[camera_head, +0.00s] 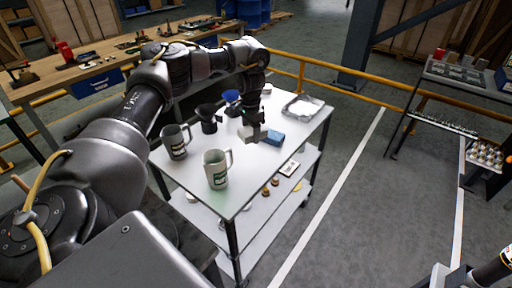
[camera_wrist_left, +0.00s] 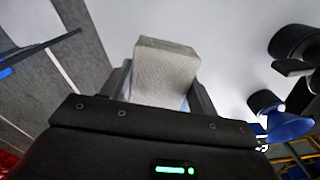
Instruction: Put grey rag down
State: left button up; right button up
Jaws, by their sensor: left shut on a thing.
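The grey rag (camera_wrist_left: 165,72) is a pale, folded block between the two fingers of my left gripper (camera_wrist_left: 158,88) in the wrist view. In the head view, my left gripper (camera_head: 253,124) points down over the white cart top, and the rag (camera_head: 247,134) shows as a small pale patch at its fingers. My left gripper is shut on the rag. I cannot tell whether the rag touches the cart top. A blue folded item (camera_head: 272,138) lies just to the right of the rag.
Two grey-green jugs (camera_head: 216,170) (camera_head: 175,142) stand at the cart's near left. A black vessel (camera_head: 208,118) and a blue funnel (camera_head: 232,97) stand behind. A metal tray (camera_head: 302,107) sits at the far right. Bare cart top (camera_head: 250,168) lies in front of the gripper.

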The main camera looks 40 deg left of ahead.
pick_arm(q)
jog(key=b, duration=0.1)
send_over(252, 158)
notch_tip(252, 158, down, 6)
jog(key=shift+w+a, duration=0.1)
jog(key=shift+f, duration=0.35)
notch_tip(252, 158, down, 4)
jog(key=shift+r+b, duration=0.25)
jog(key=shift+b, duration=0.4)
jog(key=shift+r, duration=0.1)
